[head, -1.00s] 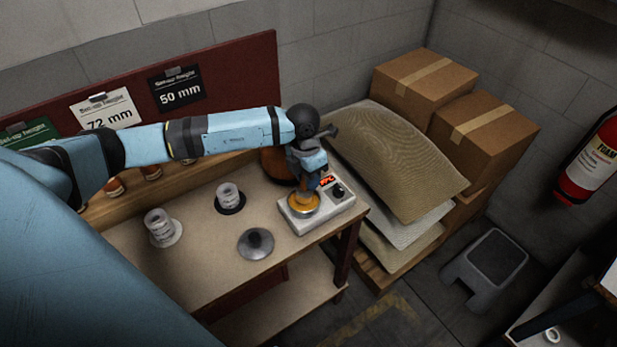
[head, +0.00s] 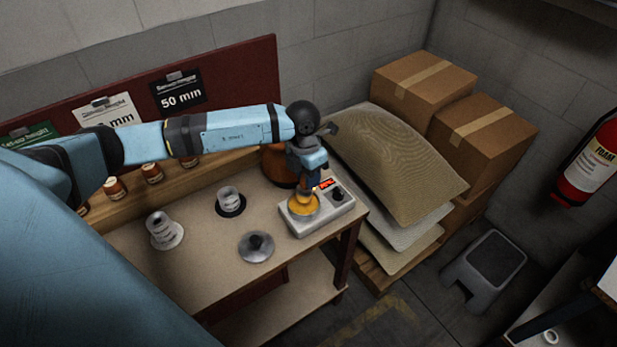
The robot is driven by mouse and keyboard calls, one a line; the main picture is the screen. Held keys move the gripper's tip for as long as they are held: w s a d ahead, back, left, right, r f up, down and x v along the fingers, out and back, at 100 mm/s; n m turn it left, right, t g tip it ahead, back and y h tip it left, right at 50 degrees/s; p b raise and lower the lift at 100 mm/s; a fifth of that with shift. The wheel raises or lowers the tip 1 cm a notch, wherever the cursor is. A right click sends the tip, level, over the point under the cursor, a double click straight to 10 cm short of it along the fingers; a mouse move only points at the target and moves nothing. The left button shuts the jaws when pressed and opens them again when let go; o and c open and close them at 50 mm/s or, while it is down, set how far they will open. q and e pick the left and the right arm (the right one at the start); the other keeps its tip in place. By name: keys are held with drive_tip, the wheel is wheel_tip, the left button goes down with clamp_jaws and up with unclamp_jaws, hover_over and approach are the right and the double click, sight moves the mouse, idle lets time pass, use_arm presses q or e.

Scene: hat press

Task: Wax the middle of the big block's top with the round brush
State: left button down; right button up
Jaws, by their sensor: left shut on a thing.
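My left gripper (head: 311,177) points down over a small pot of yellow wax (head: 302,207) on a white heater (head: 325,211) at the table's right end. It is shut on the round brush (head: 306,194), which is small and mostly hidden by the gripper. The brush's lower end is at the pot's far side; I cannot tell how deep it is in the wax. A rounded brown thing (head: 277,168) stands behind the gripper, partly covered by my arm; it may be the big block, but its top is hidden. My right gripper is not in view.
Several brown jars (head: 152,173) line the back shelf. Sacks (head: 395,160) and cartons (head: 425,85) are stacked at the right.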

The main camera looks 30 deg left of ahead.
use_arm(q)
drive_tip(key=shift+r+p, duration=1.2)
drive_tip(key=shift+r, duration=1.3)
